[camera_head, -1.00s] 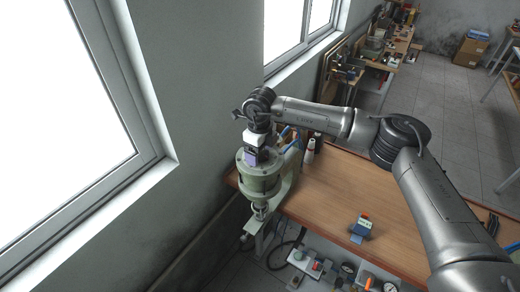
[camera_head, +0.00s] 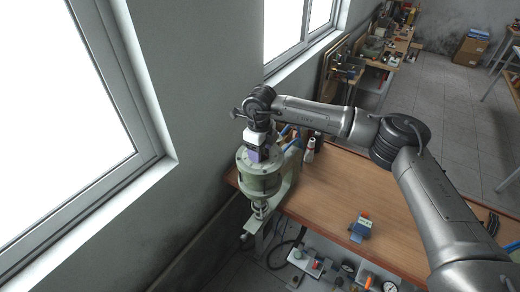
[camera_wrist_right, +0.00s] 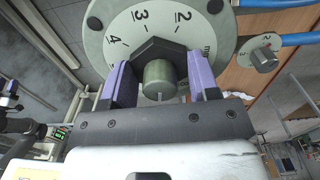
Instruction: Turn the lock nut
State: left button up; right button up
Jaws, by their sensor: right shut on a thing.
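The green pneumatic press (camera_head: 259,181) stands at the left end of the wooden bench. Its round top carries a numbered dial face (camera_wrist_right: 166,20) in the wrist view. A dark, angular lock nut (camera_wrist_right: 158,48) sits on the dial, with a grey-green cylindrical knob (camera_wrist_right: 158,78) standing out from its middle. My right gripper (camera_head: 256,156) reaches down onto the press top from above. In the wrist view its purple fingers (camera_wrist_right: 159,68) are shut on the lock nut, one on each side, with the knob between them. My left gripper is not in view.
Blue hoses (camera_wrist_right: 290,40) and a small round fitting (camera_wrist_right: 262,58) lie close beside the dial. A small blue-and-red device (camera_head: 361,229) stands on the bench (camera_head: 335,190). The wall and window are close on the left. The middle of the bench is clear.

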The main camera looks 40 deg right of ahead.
jog(key=shift+n+b, duration=0.45)
jog(key=shift+n, duration=0.65)
jog(key=n+b, duration=0.1)
jog(key=n, duration=0.2)
jog(key=shift+n, duration=0.3)
jog(key=n+b, duration=0.1)
jog(key=n, duration=0.2)
jog(key=shift+n, duration=1.3)
jog(key=shift+a, duration=0.1)
jog(key=o, duration=0.9)
jog(key=shift+r, duration=0.1)
